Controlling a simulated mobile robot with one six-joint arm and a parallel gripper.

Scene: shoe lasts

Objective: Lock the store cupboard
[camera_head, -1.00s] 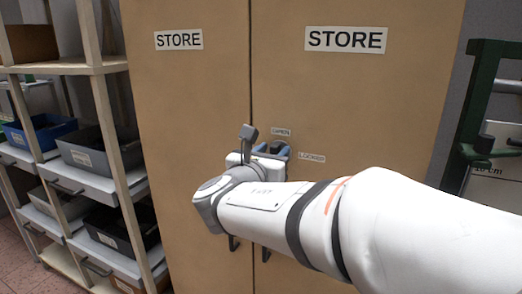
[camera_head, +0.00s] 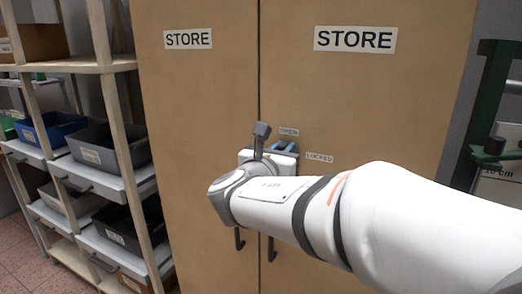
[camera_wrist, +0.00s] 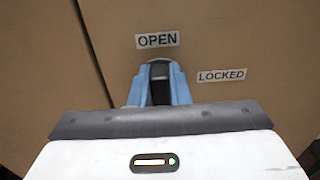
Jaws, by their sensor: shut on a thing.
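The store cupboard (camera_head: 365,105) has two tan doors, both closed, each with a STORE label. On the right door, near the seam, is a small dark lock knob (camera_wrist: 159,90). An OPEN label (camera_wrist: 157,40) sits above it and a LOCKED label (camera_wrist: 222,75) to its upper right. The knob looks upright, in line with OPEN. My gripper (camera_wrist: 158,72) has its blue fingers on either side of the knob and is shut on it. In the head view my gripper (camera_head: 284,147) and wrist hide most of the knob.
Two dark door handles (camera_head: 271,249) hang below my wrist. A wooden shelf rack (camera_head: 120,165) with bins stands close on the left. A dark green frame (camera_head: 481,120) stands on the right. My arm covers the lower right door.

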